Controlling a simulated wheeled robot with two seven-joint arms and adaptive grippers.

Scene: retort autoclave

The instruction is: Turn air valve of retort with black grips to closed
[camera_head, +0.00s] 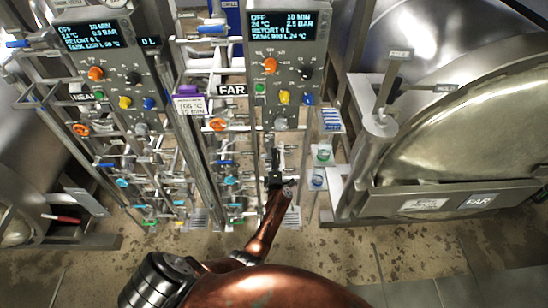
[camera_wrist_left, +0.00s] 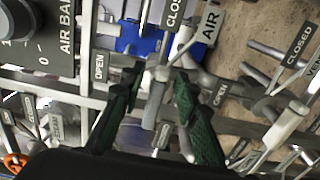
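My left gripper (camera_head: 275,158) is in front of the pipework below the panel signed FAR. In the left wrist view my left gripper (camera_wrist_left: 158,75) is open, with its green-padded fingers apart. A grey metal valve lever (camera_wrist_left: 153,100) stands between the fingers, with a visible gap on each side. A tag reading AIR (camera_wrist_left: 210,27) is just above and right of it. An OPEN tag (camera_wrist_left: 99,66) is left of the fingers and a CLOSED tag (camera_wrist_left: 174,12) is above. In the head view the lever is too small to make out. The black grips cannot be made out. My right gripper is not in view.
The far control panel (camera_head: 283,75) has colored knobs; the near panel (camera_head: 115,65) stands left of it. Other levers (camera_wrist_left: 285,125) and a VENT tag lie close on the right in the wrist view. A large steel retort (camera_head: 480,120) fills the right. Floor is clear below.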

